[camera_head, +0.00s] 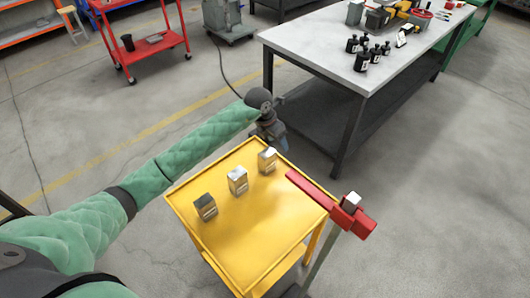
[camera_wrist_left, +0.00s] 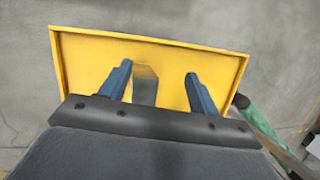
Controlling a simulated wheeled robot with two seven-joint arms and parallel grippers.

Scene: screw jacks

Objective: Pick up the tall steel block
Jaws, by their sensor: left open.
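Three steel blocks stand in a slanting row on the yellow cart top (camera_head: 262,225): a near-left block (camera_head: 205,207), a middle block (camera_head: 237,180) and a far-right block (camera_head: 267,160). Their heights look close, so I cannot tell which is the tall one. My left gripper (camera_head: 278,141) is just beyond the far-right block, at the cart's far edge. In the left wrist view, its blue fingers (camera_wrist_left: 159,72) are open, with one steel block (camera_wrist_left: 145,88) seen between them, nearer the left finger. Contact is not visible. My right gripper is not in view.
A red cart (camera_head: 145,50) is at the upper left. The cart's front is clear.

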